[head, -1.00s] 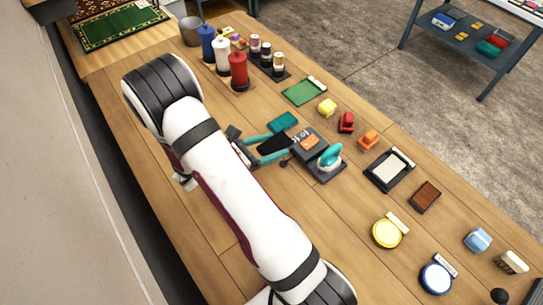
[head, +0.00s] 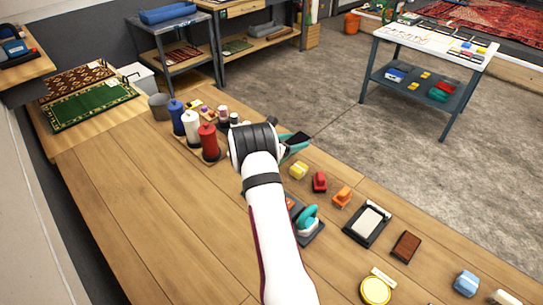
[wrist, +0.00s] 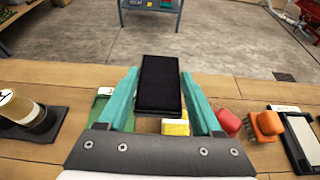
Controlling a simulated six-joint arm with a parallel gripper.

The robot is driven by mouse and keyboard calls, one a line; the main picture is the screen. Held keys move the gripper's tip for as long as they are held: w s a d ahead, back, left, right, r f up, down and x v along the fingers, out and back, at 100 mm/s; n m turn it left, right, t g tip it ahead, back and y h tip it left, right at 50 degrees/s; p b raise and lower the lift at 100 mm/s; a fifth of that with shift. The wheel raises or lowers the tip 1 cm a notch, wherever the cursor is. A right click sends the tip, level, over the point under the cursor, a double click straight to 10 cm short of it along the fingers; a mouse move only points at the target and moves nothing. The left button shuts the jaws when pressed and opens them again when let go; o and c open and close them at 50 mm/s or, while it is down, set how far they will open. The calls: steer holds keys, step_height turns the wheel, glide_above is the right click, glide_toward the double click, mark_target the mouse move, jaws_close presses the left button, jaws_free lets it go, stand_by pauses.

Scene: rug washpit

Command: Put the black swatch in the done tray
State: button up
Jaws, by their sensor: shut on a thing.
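My gripper (wrist: 160,98) is shut on the black swatch (wrist: 160,82), a flat dark rectangle between the teal fingers. In the head view the swatch (head: 299,137) sticks out beyond the gripper (head: 290,148), near the bench's far edge. It is held above the bench. A green tray (wrist: 98,108) with a white label shows partly behind the left finger in the wrist view. A black-rimmed tray (head: 352,232) with a pale inside stands farther right. I cannot read any label, so I cannot tell which is the done tray.
A yellow block (wrist: 175,128) lies below the swatch. A red block (head: 319,181) and an orange block (head: 342,195) stand to its right. A teal-handled iron (head: 308,220) stands beside my arm. Red, white and blue spools (head: 209,142) stand left. The bench's left front (head: 150,210) is clear.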

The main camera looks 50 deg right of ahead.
steer(key=w+f, duration=0.1)
steer(key=w, duration=0.1)
steer(key=w+a+f, duration=0.1)
steer(key=w+f, duration=0.1)
steer(key=w, duration=0.1)
steer(key=w+a+f, duration=0.1)
steer(key=w+f, duration=0.1)
steer(key=shift+w+a, duration=0.25)
steer(key=shift+w, duration=0.15)
step_height(320, 180, down, 4)
steer(key=shift+w+a+f, duration=0.1)
steer(key=shift+w, duration=0.05)
steer(key=shift+f, duration=0.1)
steer(key=o, duration=1.5)
